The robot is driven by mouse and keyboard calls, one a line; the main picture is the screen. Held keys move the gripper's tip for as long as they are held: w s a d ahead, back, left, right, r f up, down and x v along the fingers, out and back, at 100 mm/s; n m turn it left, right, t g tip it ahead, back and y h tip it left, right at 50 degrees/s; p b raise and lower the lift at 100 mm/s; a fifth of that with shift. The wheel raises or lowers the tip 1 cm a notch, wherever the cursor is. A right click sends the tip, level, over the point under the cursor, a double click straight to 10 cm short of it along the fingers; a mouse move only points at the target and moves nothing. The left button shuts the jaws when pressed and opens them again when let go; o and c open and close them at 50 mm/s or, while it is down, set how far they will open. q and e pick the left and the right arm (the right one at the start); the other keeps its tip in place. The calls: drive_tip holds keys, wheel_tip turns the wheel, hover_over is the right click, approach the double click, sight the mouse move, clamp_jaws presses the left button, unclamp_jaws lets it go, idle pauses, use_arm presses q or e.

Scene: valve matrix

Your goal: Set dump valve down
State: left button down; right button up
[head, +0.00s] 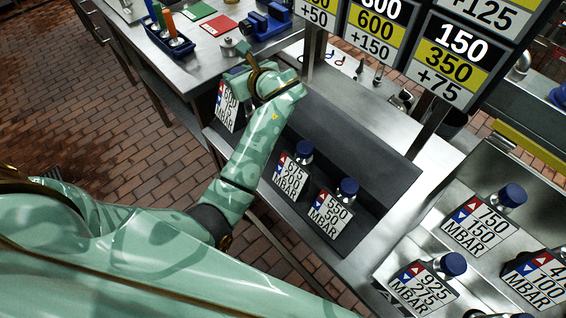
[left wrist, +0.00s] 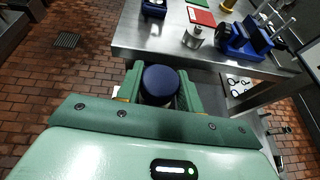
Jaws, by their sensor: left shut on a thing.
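My left gripper (head: 243,72) is at the left end of a dark metal trough (head: 374,160), largely hidden behind my own wrist. In the left wrist view its two fingers (left wrist: 160,90) are shut on the blue cap of a valve (left wrist: 160,80). A valve with a white plate reading 600, 75 MBAR (head: 228,106) shows just below the gripper in the head view and appears to be the held one. I cannot tell whether its base touches the trough. Which valve is the dump valve is not marked. My right gripper is out of view.
Valves marked 675/200 (head: 291,177) and 550/50 (head: 330,214) stand in the trough. Several more, including 750/150 (head: 478,226) and 925/275 (head: 424,287), stand on the steel surface at right. Number boards (head: 450,56) rise behind. A workbench (head: 205,68) holds tools and a blue vise (head: 268,22).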

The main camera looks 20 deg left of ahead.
sight(250, 102)
use_arm(q)
drive_tip(key=shift+w+d+n+g, duration=0.3)
drive_tip(key=shift+w+d, duration=0.1)
drive_tip(key=shift+w, duration=0.15)
drive_tip(key=shift+w+d+f, duration=0.15)
drive_tip(key=shift+w+f, duration=0.1)
drive_tip(key=shift+y, duration=0.3)
wheel_tip(250, 102, down, 10)
drive_tip(key=b, duration=0.4)
drive_tip(key=shift+r, duration=0.25)
drive_tip(key=c, duration=0.9)
unclamp_jaws()
drive_tip(key=shift+d, duration=0.1)
